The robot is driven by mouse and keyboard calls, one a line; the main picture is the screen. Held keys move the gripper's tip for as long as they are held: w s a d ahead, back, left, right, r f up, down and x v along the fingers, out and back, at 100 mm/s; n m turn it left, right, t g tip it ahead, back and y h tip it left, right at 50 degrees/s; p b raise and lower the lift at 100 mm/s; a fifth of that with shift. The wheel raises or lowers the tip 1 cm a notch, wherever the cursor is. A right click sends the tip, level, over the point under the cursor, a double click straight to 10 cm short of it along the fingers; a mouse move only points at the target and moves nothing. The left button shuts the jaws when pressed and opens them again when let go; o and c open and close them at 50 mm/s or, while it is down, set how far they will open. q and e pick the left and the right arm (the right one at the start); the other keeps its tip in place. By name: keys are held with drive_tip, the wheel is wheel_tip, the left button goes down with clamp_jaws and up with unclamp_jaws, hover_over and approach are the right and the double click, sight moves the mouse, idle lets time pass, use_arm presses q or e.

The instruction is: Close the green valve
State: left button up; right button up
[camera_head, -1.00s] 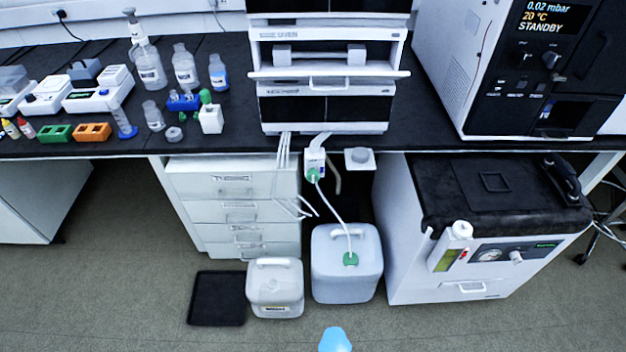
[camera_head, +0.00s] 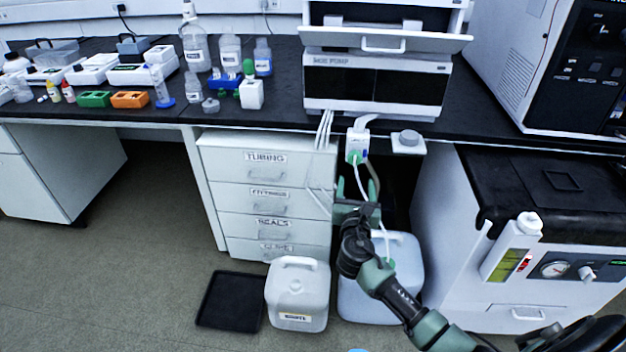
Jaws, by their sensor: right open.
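The green valve (camera_head: 357,158) sits on a small white fitting (camera_head: 358,139) under the front edge of the bench. Only a bit of its green shows. A white tube (camera_head: 363,182) runs down from it towards the pale jerrycan (camera_head: 404,252) on the floor, which is partly hidden behind my arm. My right gripper (camera_head: 356,186) is open and empty just below the valve, its green fingers pointing up; I cannot tell the exact gap in depth. My left gripper is not in view.
A drawer unit (camera_head: 265,190) stands left of the valve, with loose white tubes hanging at its right edge. A white jerrycan (camera_head: 297,296) and a black tray (camera_head: 231,301) are on the floor. A white cabinet (camera_head: 450,205) stands to the right. A small grey-topped shelf (camera_head: 407,140) juts out beside the valve.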

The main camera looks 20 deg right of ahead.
sight(355, 161)
drive_tip(key=shift+n, duration=0.3)
drive_tip(key=w+d, duration=0.1)
drive_tip(key=w, duration=0.1)
drive_tip(key=w+d+r+b, duration=0.1)
drive_tip(key=w, duration=0.2)
drive_tip(key=shift+w+d+r, duration=0.2)
drive_tip(key=shift+w+d, duration=0.2)
drive_tip(key=shift+b+x, duration=0.35)
drive_tip(key=shift+x, duration=0.45)
clamp_jaws()
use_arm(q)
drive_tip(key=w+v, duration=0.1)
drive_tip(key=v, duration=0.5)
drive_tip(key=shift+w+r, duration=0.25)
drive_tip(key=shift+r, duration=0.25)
